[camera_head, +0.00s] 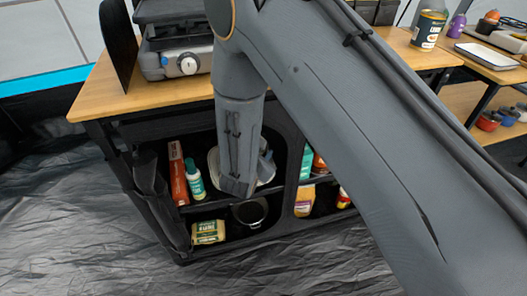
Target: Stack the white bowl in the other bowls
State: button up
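A small blue-grey part beside the link may belong to my gripper. The fingertips are hidden, so I cannot tell whether they are open or touch the bowl. No stack of other bowls shows clearly. Small red and blue round vessels (489,121) stand at the far right, too small to tell whether they are bowls.
The cabinet holds a red box (178,173), a green-white bottle (194,179), a yellow packet (208,232) and a dark pot (250,212). A stove (180,50) stands on the wooden top. A can (428,30) and a white tray (485,56) are at right. The front floor is clear.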

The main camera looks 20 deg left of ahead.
jog(key=v, duration=1.2)
jog(key=d+r+m+g+h, duration=0.2)
jog(key=d+r+m+h, duration=0.15)
jog(key=d, duration=0.45)
jog(key=d+r+m+g+h, duration=0.2)
jog(key=d+r+m, duration=0.25)
jog(key=d, duration=0.45)
jog(key=d+r+m+g+h, duration=0.2)
jog(key=d+r+m+h, duration=0.15)
jog(key=d, duration=0.45)
jog(key=s+d+r+m+g+y, duration=0.35)
jog(key=s+d+m+g, duration=0.25)
jog(key=s+d+m, duration=0.2)
jog(key=s+a+r+m+y, duration=0.1)
jog(key=s+r+m+y, duration=0.4)
jog(key=m, duration=0.4)
jog(key=shift+s+a+g+y+p, duration=0.15)
jog(key=shift+s+g+y+p, duration=0.25)
jog(key=shift+s+y, duration=0.45)
jog(key=shift+s, duration=0.15)
